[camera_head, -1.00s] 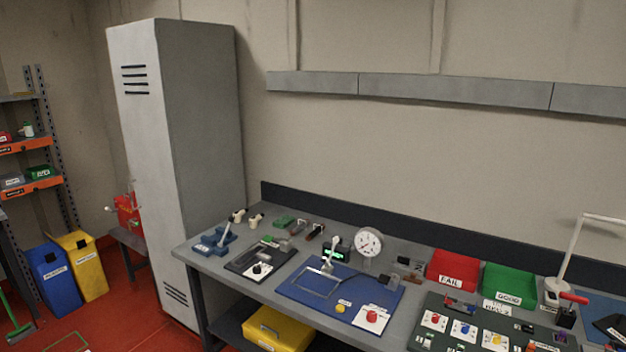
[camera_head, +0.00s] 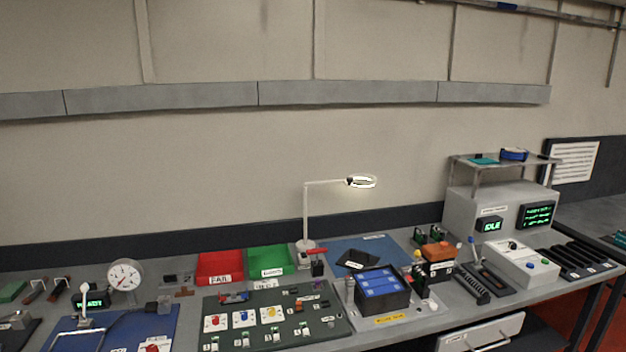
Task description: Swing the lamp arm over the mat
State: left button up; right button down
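A white desk lamp (camera_head: 306,215) stands upright near the back of the bench, on a round base. Its arm reaches to the right and ends in a lit ring head (camera_head: 362,181). The blue mat (camera_head: 342,246) lies on the bench right of the lamp base, with a dark flat item on it. The ring head hangs above and behind the mat's middle in this view; its exact place over the mat is hard to tell. A red handle (camera_head: 317,251) shows beside the lamp base. Neither of my grippers is in view.
A battery box with blue cells (camera_head: 381,286) stands in front of the mat. A dark green board (camera_head: 275,318) lies to its left. Red (camera_head: 219,267) and green (camera_head: 270,260) bins stand left of the lamp. A grey tester with an IDLE display (camera_head: 489,224) stands at right.

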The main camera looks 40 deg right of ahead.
aim_at(351, 181)
jog(key=z, duration=1.7)
jog(key=i+l+z, duration=0.1)
jog(key=i+l, duration=0.1)
jog(key=i, duration=0.05)
